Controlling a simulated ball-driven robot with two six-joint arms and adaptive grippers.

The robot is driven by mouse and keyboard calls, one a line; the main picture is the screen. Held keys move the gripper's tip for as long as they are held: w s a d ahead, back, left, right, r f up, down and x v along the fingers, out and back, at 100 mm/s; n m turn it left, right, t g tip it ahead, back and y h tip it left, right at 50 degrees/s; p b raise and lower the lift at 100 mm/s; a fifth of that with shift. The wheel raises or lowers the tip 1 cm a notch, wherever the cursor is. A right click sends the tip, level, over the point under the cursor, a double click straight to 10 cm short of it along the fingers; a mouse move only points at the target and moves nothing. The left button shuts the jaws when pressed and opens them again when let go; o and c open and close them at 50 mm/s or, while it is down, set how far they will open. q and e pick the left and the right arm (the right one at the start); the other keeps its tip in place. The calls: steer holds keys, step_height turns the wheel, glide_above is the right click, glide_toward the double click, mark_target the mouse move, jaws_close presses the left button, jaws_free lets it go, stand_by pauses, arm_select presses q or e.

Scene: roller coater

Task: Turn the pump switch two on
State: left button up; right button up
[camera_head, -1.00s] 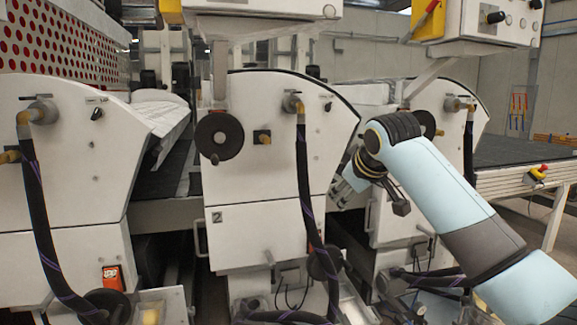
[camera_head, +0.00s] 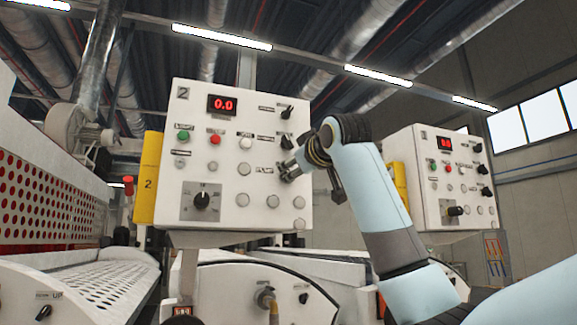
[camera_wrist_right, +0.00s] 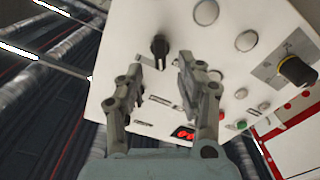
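The control panel marked 2 (camera_head: 215,130) faces me in the head view, with a red 0.0 display (camera_head: 222,104). My right gripper (camera_head: 284,172) is at its right side, beside the PUMP label (camera_head: 264,169), and covers the switch there. In the right wrist view a black rotary knob (camera_wrist_right: 159,46), apparently the pump switch, stands upright ahead of the fingers. The right gripper (camera_wrist_right: 160,82) is open, its two fingers apart with nothing between them. Whether the fingertips touch the panel cannot be told. My left gripper is not in view.
Two more black knobs (camera_head: 286,112) sit above the gripper. Round buttons (camera_head: 243,200) and a large selector (camera_head: 202,200) fill the rest of the panel. A second similar panel (camera_head: 450,180) stands to the right, behind my right arm. A yellow box (camera_head: 148,178) borders the left side.

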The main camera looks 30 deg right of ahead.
mark_target(288, 172)
steer(key=p+x, duration=0.1)
steer(key=x, duration=0.2)
steer(key=shift+w+r, duration=0.15)
steer(key=shift+w, duration=0.2)
steer(key=shift+w+d, duration=0.1)
steer(key=shift+w, duration=0.3)
jaws_close()
